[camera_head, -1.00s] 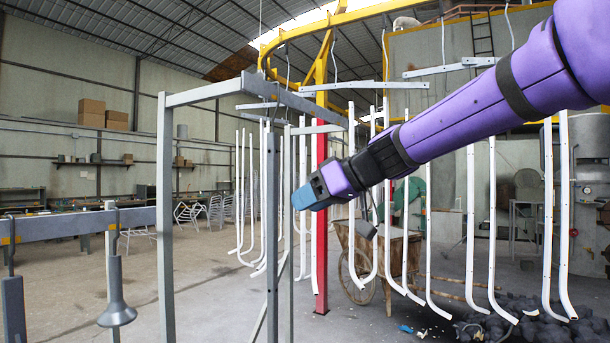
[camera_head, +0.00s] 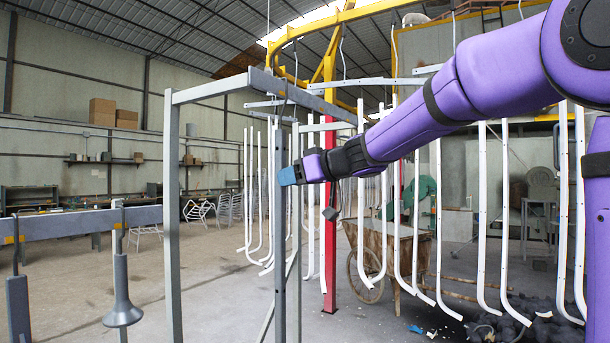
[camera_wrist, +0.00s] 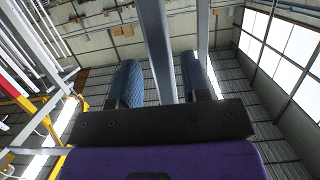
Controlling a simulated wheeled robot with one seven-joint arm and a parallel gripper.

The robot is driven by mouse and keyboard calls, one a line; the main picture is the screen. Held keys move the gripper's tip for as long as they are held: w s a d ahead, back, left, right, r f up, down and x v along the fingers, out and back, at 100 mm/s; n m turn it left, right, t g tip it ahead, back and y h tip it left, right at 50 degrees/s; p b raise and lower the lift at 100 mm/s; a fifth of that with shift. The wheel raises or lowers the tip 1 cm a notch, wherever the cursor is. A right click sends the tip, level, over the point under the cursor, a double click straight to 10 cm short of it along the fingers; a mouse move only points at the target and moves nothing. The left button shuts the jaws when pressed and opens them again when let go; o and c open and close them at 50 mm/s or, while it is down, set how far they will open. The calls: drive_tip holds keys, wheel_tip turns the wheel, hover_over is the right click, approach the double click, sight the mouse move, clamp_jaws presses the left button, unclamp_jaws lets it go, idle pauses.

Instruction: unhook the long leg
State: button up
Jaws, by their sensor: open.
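Several long white legs (camera_head: 438,220) with curved lower ends hang from bars under the yellow overhead rail. White tubes (camera_wrist: 45,45) are at the upper left of that view, outside the fingers.
The grey frame's outer upright (camera_head: 172,220) stands to the left. A red post (camera_head: 329,250) and a wooden cart (camera_head: 385,250) are behind the legs. A grey rail (camera_head: 75,222) with hanging hooks is at the far left. Floor (camera_head: 225,280) shows clear between the uprights.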

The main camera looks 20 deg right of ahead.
drive_tip(key=shift+x, duration=1.2)
drive_tip(key=shift+w, duration=0.1)
drive_tip(key=shift+c, duration=1.1)
clamp_jaws()
drive_tip(key=shift+r, duration=0.1)
drive_tip(key=shift+a+r, duration=0.1)
drive_tip(key=shift+r, duration=1.05)
drive_tip(key=shift+s+d, duration=0.5)
drive_tip(key=shift+s, duration=0.15)
drive_tip(key=shift+s+d, duration=0.2)
drive_tip(key=shift+s, duration=0.15)
drive_tip(key=shift+s+d, duration=0.15)
drive_tip(key=shift+s, duration=0.05)
drive_tip(key=shift+s+d, duration=0.1)
